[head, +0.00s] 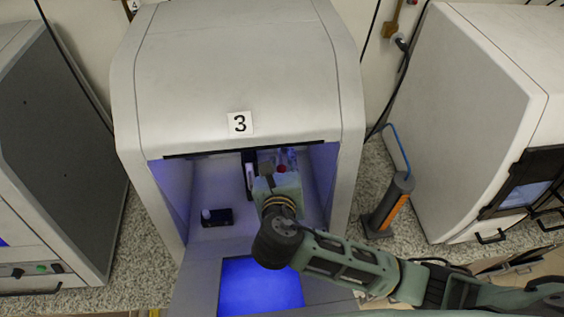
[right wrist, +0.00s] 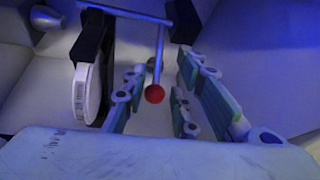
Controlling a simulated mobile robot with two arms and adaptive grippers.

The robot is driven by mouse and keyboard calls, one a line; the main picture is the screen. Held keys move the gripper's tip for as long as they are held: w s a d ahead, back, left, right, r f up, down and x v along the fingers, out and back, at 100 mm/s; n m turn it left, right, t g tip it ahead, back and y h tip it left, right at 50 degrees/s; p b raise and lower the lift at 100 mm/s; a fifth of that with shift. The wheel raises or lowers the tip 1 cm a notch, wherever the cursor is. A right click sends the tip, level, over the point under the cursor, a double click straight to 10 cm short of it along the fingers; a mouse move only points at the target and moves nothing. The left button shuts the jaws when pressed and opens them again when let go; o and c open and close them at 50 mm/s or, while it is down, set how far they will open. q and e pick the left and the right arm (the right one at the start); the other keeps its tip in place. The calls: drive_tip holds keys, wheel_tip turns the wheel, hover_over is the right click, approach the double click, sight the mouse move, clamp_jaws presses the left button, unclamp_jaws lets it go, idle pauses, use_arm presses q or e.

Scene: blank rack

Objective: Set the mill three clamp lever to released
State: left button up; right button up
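Mill three (head: 240,60) is the pale machine marked "3", with its front bay open. The clamp lever is a thin grey rod with a red ball knob (right wrist: 154,94), and the knob also shows in the head view (head: 282,169). My right gripper (right wrist: 163,92) is open inside the bay, with one finger on each side of the knob in the wrist view. I see a gap at each side of the knob and cannot tell its depth between the fingers. My left gripper is in neither view.
A white disc (right wrist: 82,92) in a black holder (right wrist: 93,36) stands close left of my right gripper. A small black block (head: 216,218) lies on the bay floor at left. A lit blue screen (head: 258,287) is below the bay. Other machines flank it (head: 485,110).

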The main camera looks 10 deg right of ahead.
drive_tip(key=shift+w+a, duration=0.1)
drive_tip(key=shift+a, duration=0.05)
clamp_jaws()
idle(1.3)
drive_tip(key=shift+o, duration=0.2)
unclamp_jaws()
drive_tip(key=v, duration=1.2)
